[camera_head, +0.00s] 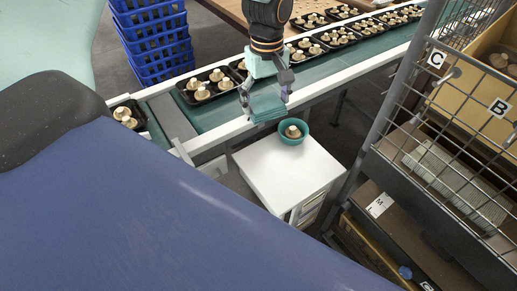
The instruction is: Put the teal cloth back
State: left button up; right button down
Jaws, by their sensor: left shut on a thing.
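The teal cloth (267,108) is a folded, flat bundle in the grip of my left gripper (266,97). The gripper points down and its fingers are shut on the cloth. The cloth is held near the conveyor's near edge, to the upper left of a teal bowl (291,138) with mushrooms in it. The bowl stands on the back edge of a white cabinet top (285,172). I cannot tell the exact height of the cloth above the surfaces. My right gripper does not show.
A green conveyor belt (222,110) with white rails carries black trays of mushrooms (208,86). Blue stacked crates (153,45) stand behind it. A wire-mesh rack (455,140) with labelled shelves stands at the right. The cabinet top is clear in front of the bowl.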

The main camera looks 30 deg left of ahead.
pick_arm(q)
jog(key=shift+w+a+f+n, duration=0.1)
jog(key=shift+a+n, duration=0.2)
jog(key=shift+a, duration=0.15)
jog(key=shift+w+a+f+n, duration=0.1)
jog(key=shift+a+n, duration=0.2)
jog(key=shift+a, duration=0.1)
jog(key=shift+w+a, duration=0.15)
jog(key=shift+a, duration=0.1)
jog(key=shift+w+f+n, duration=0.1)
jog(key=shift+f+n, duration=0.1)
jog(key=shift+n, duration=0.2)
jog(key=b, duration=0.2)
send_over(259, 153)
notch_tip(259, 153, down, 13)
jog(key=shift+f, duration=0.1)
jog(key=shift+a+f+b, duration=0.1)
jog(key=shift+f+b, duration=0.2)
jog(key=shift+f, duration=0.45)
jog(key=shift+w+f+b, duration=0.1)
jog(key=shift+f+b, duration=0.25)
jog(key=shift+f, duration=1.2)
jog(key=shift+f, duration=0.1)
